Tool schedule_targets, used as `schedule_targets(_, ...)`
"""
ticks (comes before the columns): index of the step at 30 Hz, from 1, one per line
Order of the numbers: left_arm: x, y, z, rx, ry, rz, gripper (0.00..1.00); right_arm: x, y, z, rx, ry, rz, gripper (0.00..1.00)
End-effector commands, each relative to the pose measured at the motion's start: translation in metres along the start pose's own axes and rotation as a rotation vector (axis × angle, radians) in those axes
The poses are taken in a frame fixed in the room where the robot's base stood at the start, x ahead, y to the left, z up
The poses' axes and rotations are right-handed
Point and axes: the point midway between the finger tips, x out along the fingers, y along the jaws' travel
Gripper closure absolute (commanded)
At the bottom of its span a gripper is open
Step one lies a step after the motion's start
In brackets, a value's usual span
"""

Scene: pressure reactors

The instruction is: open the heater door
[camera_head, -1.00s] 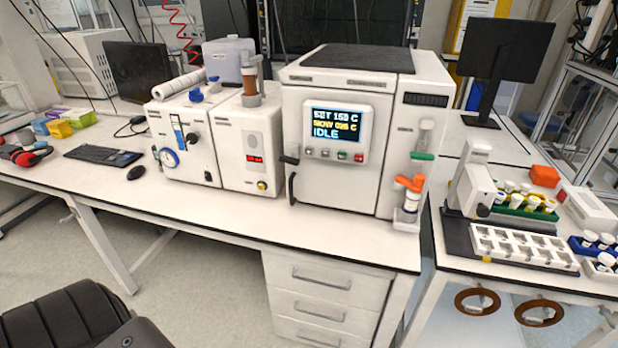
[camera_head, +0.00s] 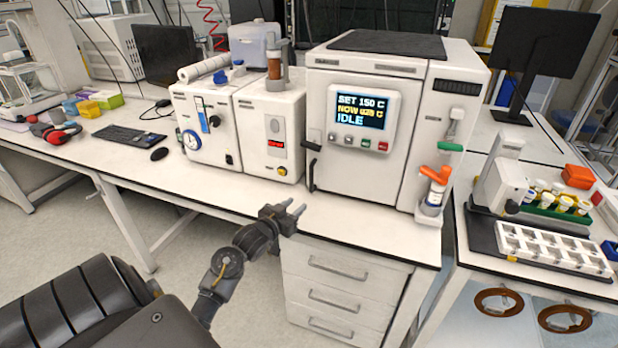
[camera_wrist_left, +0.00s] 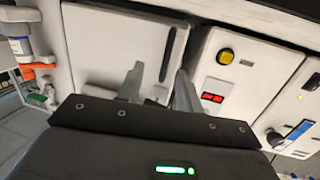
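The heater (camera_head: 375,120) is a large white box with a screen reading SET 150 C and IDLE. Its front door (camera_head: 355,180) looks closed, with a black vertical handle (camera_head: 313,168) at its left edge. My left gripper (camera_head: 294,207) is at the bench's front edge, below and in front of the handle, apart from it. In the left wrist view, which is upside down, the fingers (camera_wrist_left: 158,80) are spread with nothing between them. The door (camera_wrist_left: 112,45) and the dark handle (camera_wrist_left: 174,50) show beyond the fingertips. My right gripper is not in view.
A white unit with a red display (camera_head: 270,130) stands just left of the heater. A holder with an orange-topped vial (camera_head: 434,185) stands at the heater's right front. The bench strip before the heater is clear. Drawers (camera_head: 345,290) lie below.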

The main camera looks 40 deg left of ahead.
Motion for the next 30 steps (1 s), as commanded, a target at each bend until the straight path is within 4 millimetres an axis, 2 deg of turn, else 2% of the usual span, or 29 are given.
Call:
schedule_targets(1, 0.004, -0.008, -0.012, -0.008, 0.039, -0.003, 0.64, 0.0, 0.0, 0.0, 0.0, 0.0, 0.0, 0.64)
schedule_targets(4, 0.009, -0.018, -0.03, -0.023, 0.098, -0.001, 0.64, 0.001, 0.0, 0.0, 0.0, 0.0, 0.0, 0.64)
schedule_targets(10, 0.011, -0.022, -0.036, -0.03, 0.119, 0.0, 0.64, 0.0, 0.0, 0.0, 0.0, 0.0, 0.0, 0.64)
schedule_targets(13, 0.02, -0.022, -0.038, -0.03, 0.118, 0.0, 0.64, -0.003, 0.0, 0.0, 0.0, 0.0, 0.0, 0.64)
schedule_targets(24, 0.086, -0.021, -0.046, -0.031, 0.117, 0.0, 0.64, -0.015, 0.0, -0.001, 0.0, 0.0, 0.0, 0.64)
schedule_targets(30, 0.109, -0.021, -0.047, -0.029, 0.115, -0.001, 0.64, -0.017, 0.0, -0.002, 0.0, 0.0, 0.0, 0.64)
